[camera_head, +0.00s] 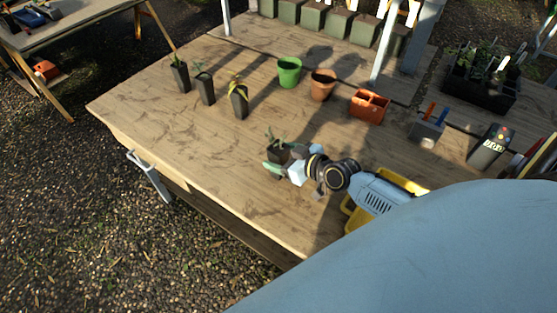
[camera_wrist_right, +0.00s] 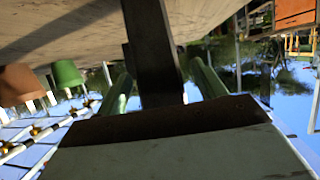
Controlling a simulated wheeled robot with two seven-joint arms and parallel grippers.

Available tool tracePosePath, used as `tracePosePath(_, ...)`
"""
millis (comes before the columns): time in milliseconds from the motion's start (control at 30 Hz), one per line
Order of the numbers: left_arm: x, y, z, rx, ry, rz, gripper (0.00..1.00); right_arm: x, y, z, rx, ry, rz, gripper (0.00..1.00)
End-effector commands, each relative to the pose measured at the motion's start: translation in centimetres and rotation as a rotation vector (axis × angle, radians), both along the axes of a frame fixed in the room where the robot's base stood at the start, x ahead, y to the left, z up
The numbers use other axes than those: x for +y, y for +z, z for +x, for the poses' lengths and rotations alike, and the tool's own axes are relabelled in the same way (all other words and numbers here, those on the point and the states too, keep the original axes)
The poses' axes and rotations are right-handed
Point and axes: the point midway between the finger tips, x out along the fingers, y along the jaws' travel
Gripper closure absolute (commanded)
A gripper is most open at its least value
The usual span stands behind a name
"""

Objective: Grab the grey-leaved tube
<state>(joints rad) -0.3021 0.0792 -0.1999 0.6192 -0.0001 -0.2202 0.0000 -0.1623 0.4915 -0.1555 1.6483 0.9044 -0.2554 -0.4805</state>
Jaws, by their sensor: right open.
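A dark tube with grey-green leaves (camera_head: 277,155) stands upright near the front of the wooden table. My right gripper (camera_head: 277,161) is at this tube, with its green fingers reaching around it. In the right wrist view, which looks upside down, the dark tube (camera_wrist_right: 152,45) shows between the two fingers (camera_wrist_right: 164,85). The fingers are open, with a gap visible beside the tube. Three other dark tubes stand farther back to the left: one (camera_head: 180,76), a second (camera_head: 205,90) and one with yellowish leaves (camera_head: 239,100). My left gripper is not in view.
A green pot (camera_head: 289,72), a terracotta pot (camera_head: 322,85) and an orange caddy (camera_head: 369,106) stand behind the gripper. A yellow tray (camera_head: 359,218) lies partly under my right arm. The table left of the gripper is clear.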

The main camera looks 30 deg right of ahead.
Motion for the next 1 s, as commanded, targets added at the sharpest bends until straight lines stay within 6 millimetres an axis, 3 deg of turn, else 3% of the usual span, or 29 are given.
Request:
tracePosePath(200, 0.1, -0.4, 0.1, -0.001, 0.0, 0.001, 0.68, 0.8, -1.0, 2.5, 0.0, -0.001, 0.002, 0.3)
tracePosePath(500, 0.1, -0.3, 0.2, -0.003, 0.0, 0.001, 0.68, 0.9, -1.1, 2.7, 0.0, 0.0, -0.001, 0.32)
tracePosePath(900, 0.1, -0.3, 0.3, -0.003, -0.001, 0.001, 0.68, 0.9, -1.1, 2.7, 0.0, 0.0, 0.0, 0.83)
tracePosePath(1000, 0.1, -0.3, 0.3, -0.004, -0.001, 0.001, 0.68, 0.9, -1.0, 2.8, -0.002, -0.001, -0.001, 0.83)
